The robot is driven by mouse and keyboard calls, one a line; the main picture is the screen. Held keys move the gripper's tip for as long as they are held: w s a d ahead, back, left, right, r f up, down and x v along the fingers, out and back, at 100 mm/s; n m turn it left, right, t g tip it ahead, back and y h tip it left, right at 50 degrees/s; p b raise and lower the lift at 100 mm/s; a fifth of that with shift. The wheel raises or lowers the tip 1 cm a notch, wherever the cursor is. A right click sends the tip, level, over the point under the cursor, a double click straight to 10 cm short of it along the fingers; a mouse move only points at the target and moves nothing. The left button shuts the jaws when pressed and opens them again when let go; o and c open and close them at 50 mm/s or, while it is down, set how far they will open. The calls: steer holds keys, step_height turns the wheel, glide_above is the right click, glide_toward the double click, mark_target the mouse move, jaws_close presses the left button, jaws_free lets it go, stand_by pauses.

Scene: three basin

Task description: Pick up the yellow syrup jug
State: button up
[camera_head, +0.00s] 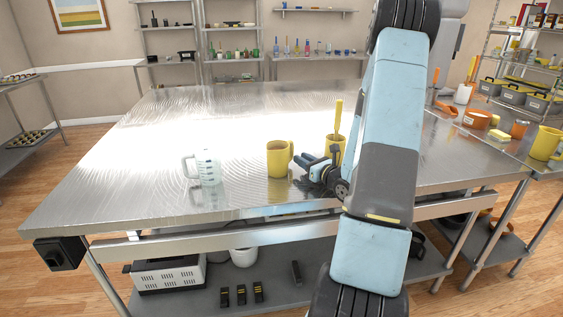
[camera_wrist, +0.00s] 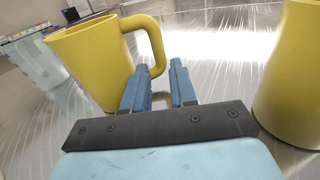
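A yellow jug (camera_head: 278,159) stands upright on the metal table, left of my gripper (camera_head: 308,163). In the wrist view this jug (camera_wrist: 92,62) fills the left side, with its handle pointing right towards the gripper fingers (camera_wrist: 160,75). The fingers are apart. The handle's lower part is close to the left fingertip; I cannot tell if they touch. A second yellow vessel (camera_head: 329,143), with a yellow-handled tool standing in it, is just behind the gripper. A yellow vessel (camera_wrist: 293,80) also shows at the right of the wrist view.
A clear measuring jug (camera_head: 207,168) stands left of the yellow jug. The table (camera_head: 130,196) is otherwise widely clear on the left and back. A side counter at right holds another yellow mug (camera_head: 545,143), an orange pan (camera_head: 477,118) and a yellow sponge (camera_head: 499,136).

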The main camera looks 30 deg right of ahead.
mark_target(291, 154)
steer(key=shift+x, duration=3.25)
jaws_close()
